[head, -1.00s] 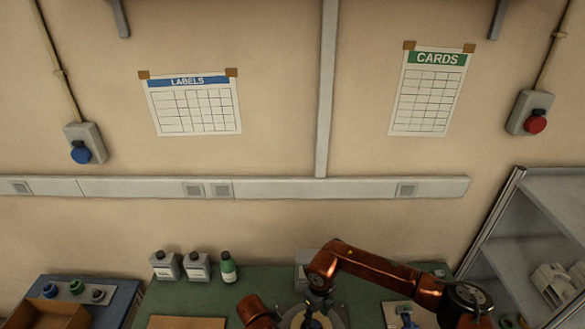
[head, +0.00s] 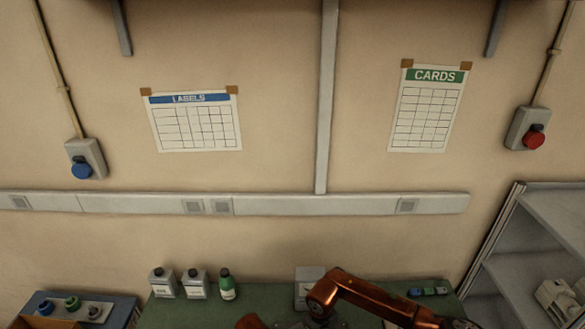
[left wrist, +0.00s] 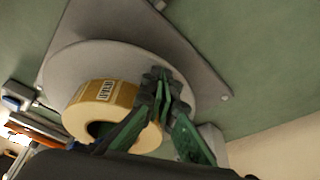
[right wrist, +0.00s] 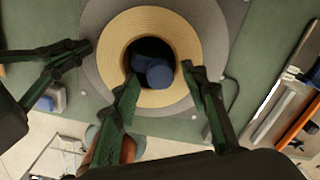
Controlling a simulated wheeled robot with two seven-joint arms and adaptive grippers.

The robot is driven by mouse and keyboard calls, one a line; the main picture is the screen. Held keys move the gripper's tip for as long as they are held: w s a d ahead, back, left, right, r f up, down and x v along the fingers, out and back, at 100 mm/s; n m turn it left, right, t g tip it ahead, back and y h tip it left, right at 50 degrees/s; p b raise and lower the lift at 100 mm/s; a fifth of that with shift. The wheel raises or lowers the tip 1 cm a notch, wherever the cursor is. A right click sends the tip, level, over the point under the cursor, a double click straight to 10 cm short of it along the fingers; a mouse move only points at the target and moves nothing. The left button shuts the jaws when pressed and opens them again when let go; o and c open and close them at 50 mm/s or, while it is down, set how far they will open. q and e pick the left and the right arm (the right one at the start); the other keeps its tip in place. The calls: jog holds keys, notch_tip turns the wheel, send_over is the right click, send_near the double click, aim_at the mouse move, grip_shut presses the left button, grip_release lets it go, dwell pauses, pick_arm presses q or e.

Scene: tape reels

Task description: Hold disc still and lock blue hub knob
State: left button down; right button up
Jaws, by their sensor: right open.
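In the right wrist view, the blue hub knob (right wrist: 160,74) sits in the dark centre hole of a tan label roll (right wrist: 186,36). The roll lies on a grey disc (right wrist: 232,15). My right gripper (right wrist: 160,80) is open, with one finger on each side of the knob and no visible contact. My left gripper (right wrist: 84,52) comes in at the left edge of the disc. In the left wrist view, my left gripper's fingertips (left wrist: 165,82) are close together in front of the disc (left wrist: 75,58), beside the roll (left wrist: 98,95). Whether they grip the rim is unclear.
A grey shelf (head: 530,240) is at the right. Wall charts hang above. My arm hides much of the work spot.

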jog(key=n, duration=1.3)
jog(key=shift+n, duration=0.3)
jog(key=n, duration=0.4)
jog(key=shift+n, duration=0.4)
jog(key=n, duration=0.5)
jog(key=shift+n, duration=0.4)
jog(key=shift+f, duration=0.4)
jog(key=shift+r, duration=0.1)
